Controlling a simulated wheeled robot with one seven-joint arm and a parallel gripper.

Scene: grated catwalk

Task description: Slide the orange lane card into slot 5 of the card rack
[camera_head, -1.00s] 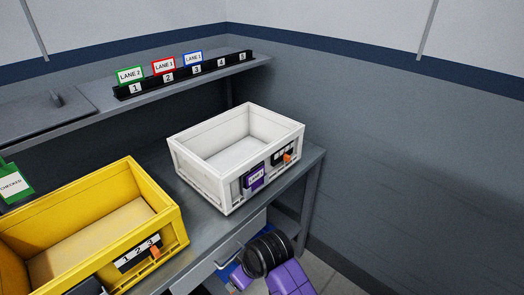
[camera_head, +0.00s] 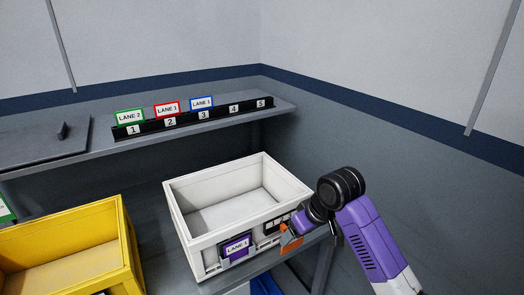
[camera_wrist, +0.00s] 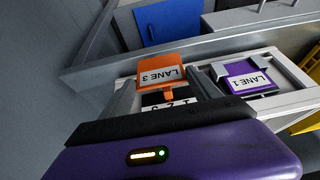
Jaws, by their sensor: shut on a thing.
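The orange lane card (camera_wrist: 165,72), labelled LANE 3, is between the fingertips of my gripper (camera_wrist: 162,84) in the wrist view. In the head view my gripper (camera_head: 292,230) is shut on it, with the orange card (camera_head: 290,245) partly showing at the front right corner of the white crate. I cannot tell whether it touches the crate. The black card rack (camera_head: 190,123) stands on the shelf, up and left of my gripper. Green, red and blue cards stand in slots 1, 2 and 3. Slots 4 and 5 (camera_head: 262,103) hold no card.
The white crate (camera_head: 180,215) is empty and carries a purple LANE 1 card (camera_head: 236,247) on its front. A yellow crate (camera_head: 128,245) stands to its left. The shelf (camera_head: 70,158) runs behind both, with a dark panel (camera_head: 45,138) at left. A wall closes off the right.

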